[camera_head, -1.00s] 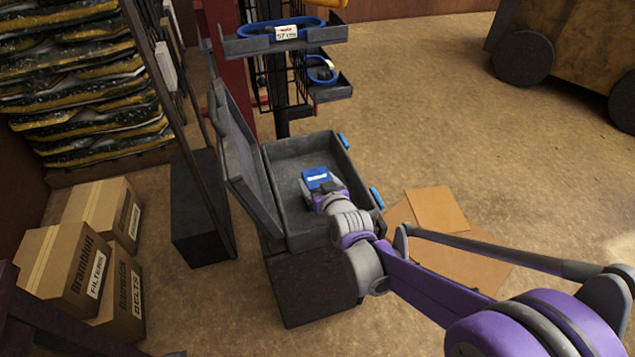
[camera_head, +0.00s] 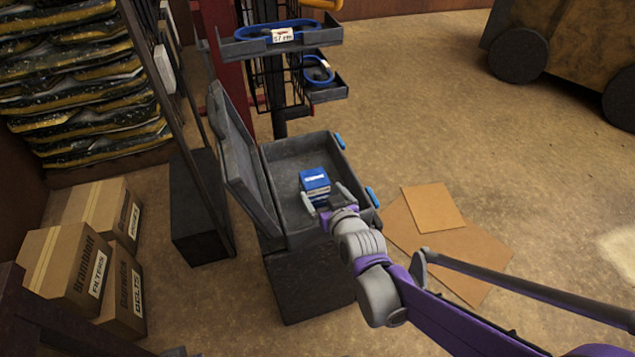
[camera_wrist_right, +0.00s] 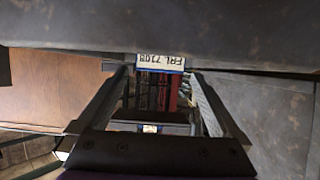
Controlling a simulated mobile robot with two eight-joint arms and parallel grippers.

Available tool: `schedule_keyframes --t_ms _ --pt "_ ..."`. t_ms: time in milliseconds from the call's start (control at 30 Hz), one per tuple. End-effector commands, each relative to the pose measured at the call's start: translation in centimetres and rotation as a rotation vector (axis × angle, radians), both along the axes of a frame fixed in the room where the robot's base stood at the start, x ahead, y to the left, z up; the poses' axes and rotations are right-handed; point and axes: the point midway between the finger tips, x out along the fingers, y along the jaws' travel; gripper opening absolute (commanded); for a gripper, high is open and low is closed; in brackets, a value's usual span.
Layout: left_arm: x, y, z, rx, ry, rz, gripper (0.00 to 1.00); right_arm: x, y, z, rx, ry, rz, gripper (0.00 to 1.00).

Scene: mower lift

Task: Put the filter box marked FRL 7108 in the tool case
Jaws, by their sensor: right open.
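The blue filter box (camera_head: 314,179) is inside the open grey tool case (camera_head: 285,222), with a white label on its top and a pale label on its front. In the right wrist view, the box's label (camera_wrist_right: 160,62) is upside down and reads FRL 7 followed by digits hard to make out. My right gripper (camera_head: 325,195) is open at the case's near side, its fingers by the front of the box and not closed on it. The wrist view also shows the spread fingers (camera_wrist_right: 160,80), with the box beyond their tips. My left gripper is not in view.
The case stands on a dark block (camera_head: 310,285), its lid (camera_head: 240,165) raised at the left. Grey trays with blue-rimmed items (camera_head: 280,48) stand behind it. Cartons (camera_head: 65,270) are at the left. Flat cardboard (camera_head: 433,208) lies right, with open floor beyond.

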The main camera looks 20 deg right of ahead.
Motion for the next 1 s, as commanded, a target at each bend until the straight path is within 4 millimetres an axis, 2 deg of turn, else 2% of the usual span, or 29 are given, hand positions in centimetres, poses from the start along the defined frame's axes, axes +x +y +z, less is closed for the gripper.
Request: schedule_keyframes --t_ms 100,300,1000 --pt "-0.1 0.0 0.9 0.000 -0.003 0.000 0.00 -2.2 -0.1 1.1 -0.001 0.000 0.000 1.00" --pt "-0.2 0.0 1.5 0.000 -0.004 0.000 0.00 -4.0 -0.2 1.7 -0.001 0.000 0.000 1.00" --pt "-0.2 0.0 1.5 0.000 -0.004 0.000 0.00 -4.3 -0.1 1.8 -0.001 0.000 0.000 1.00"
